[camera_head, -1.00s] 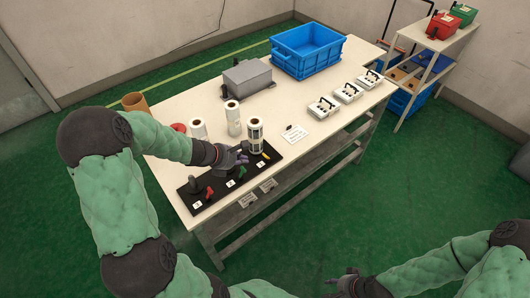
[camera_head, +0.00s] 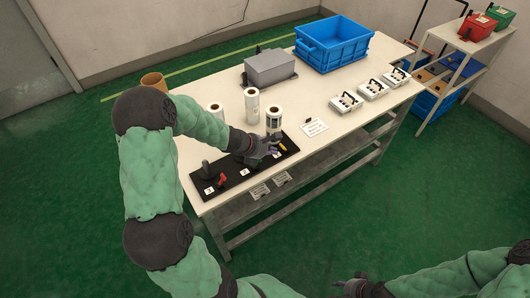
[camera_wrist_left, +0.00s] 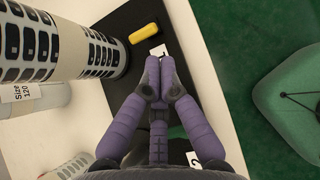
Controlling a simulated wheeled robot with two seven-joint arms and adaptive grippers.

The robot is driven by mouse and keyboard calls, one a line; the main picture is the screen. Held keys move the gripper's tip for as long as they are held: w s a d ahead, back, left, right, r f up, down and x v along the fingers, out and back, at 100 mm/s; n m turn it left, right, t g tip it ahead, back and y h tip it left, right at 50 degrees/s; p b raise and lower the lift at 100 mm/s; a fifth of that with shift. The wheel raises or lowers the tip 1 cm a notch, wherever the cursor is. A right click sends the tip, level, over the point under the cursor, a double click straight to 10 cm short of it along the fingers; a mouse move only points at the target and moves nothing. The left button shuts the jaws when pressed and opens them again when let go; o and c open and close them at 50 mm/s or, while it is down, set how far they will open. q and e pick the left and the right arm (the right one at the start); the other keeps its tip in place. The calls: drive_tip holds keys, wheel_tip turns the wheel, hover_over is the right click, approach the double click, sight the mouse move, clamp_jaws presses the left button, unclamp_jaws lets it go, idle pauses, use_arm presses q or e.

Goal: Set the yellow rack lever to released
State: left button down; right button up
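The yellow lever (camera_head: 283,148) is a short bar at the right end of the black rack strip (camera_head: 203,190) along the table's front edge. In the left wrist view the yellow lever (camera_wrist_left: 145,33) lies just beyond the fingertips, slightly left, with a white label below it. My left gripper (camera_head: 275,147) reaches over the strip beside the yellow lever. In the wrist view its purple fingers (camera_wrist_left: 160,62) are together, with no object seen between them and a visible gap to the lever. My right gripper (camera_head: 345,283) is low in the head view, away from the table; its fingers are unclear.
A printed keypad roll (camera_head: 273,120) stands close behind the yellow lever, with more rolls (camera_head: 252,105) nearby. A red lever (camera_head: 222,180) sits farther left on the strip. A grey box (camera_head: 270,68), a blue crate (camera_head: 333,45) and white devices (camera_head: 372,89) stand farther back.

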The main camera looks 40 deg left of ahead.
sight(284, 148)
use_arm(q)
drive_tip(key=shift+b+x, duration=0.3)
drive_tip(key=shift+x, duration=0.7)
drive_tip(key=shift+w+r+p, duration=0.1)
drive_tip(key=shift+r+p, duration=0.15)
drive_tip(key=shift+p, duration=0.55)
drive_tip(key=shift+g, duration=0.3)
drive_tip(key=shift+w+d+r+g+y+p, duration=0.25)
drive_tip(key=shift+g+p, duration=0.25)
drive_tip(key=shift+p, duration=1.15)
